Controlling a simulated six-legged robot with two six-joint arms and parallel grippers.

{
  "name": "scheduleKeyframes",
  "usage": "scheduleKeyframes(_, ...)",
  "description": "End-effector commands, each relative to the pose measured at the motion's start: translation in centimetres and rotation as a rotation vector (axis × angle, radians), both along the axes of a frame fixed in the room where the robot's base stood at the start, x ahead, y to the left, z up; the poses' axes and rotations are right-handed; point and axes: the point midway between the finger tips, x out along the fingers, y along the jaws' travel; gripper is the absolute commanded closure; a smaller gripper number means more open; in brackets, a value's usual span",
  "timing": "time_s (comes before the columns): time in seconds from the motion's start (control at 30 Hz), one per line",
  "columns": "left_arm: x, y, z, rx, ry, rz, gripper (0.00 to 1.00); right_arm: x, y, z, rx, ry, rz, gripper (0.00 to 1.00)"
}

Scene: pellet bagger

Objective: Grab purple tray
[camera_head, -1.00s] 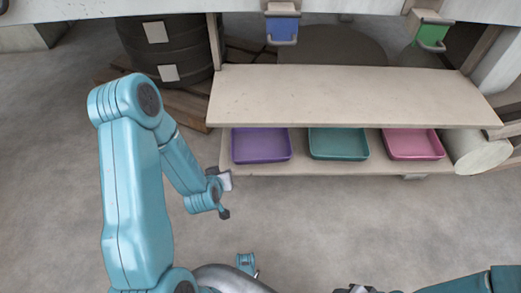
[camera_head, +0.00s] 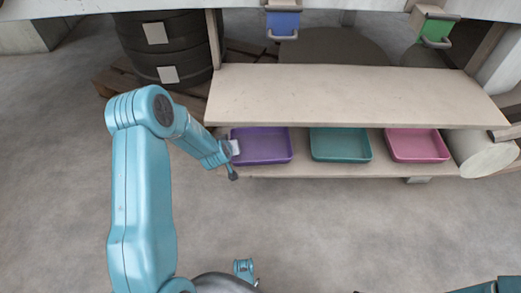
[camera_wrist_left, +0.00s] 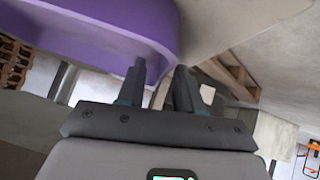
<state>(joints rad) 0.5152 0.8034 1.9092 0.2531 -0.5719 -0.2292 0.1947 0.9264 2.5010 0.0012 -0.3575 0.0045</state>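The purple tray (camera_head: 262,147) sits at the left end of the lower shelf in the head view. Its wall (camera_wrist_left: 100,25) fills the upper left of the left wrist view. My left gripper (camera_head: 233,162) is at the tray's left front corner. In the left wrist view my left gripper (camera_wrist_left: 160,72) has its two dark fingers apart. One finger overlaps the tray's wall and the other is just past its edge. I cannot tell whether they touch it. My right gripper is not clearly in view; only part of the right arm shows at the bottom right.
A teal tray (camera_head: 340,146) and a pink tray (camera_head: 416,146) stand to the right on the lower shelf (camera_head: 300,171). A wooden upper shelf (camera_head: 350,95) overhangs them. Dark drums (camera_head: 165,45) stand at the back left. The floor in front is clear.

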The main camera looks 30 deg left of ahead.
Motion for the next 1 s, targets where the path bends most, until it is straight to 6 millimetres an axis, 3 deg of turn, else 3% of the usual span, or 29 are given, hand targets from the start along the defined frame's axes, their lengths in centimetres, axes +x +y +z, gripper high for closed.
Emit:
scheduleKeyframes(0.33, 0.7, 0.4, -0.8, -0.001, 0.000, 0.001, 0.65, 0.1, -0.1, -0.3, 0.000, -0.002, -0.004, 0.57)
scheduleKeyframes(0.43, 0.7, 0.4, -0.7, -0.001, 0.000, 0.001, 0.98, 0.1, -0.1, -0.3, 0.000, -0.001, -0.003, 0.57)
scheduleKeyframes(0.47, 0.7, 0.4, -0.7, -0.001, 0.000, 0.001, 1.00, 0.1, -0.1, -0.3, 0.000, -0.001, -0.003, 0.57)
scheduleKeyframes(0.83, 0.7, 0.4, -0.5, 0.000, -0.001, 0.001, 1.00, 0.1, -0.1, -0.2, 0.000, -0.001, -0.003, 0.57)
scheduleKeyframes(1.0, 0.7, 0.4, 0.9, 0.000, -0.003, 0.002, 1.00, -0.1, 0.1, 0.6, 0.000, 0.002, 0.002, 0.57)
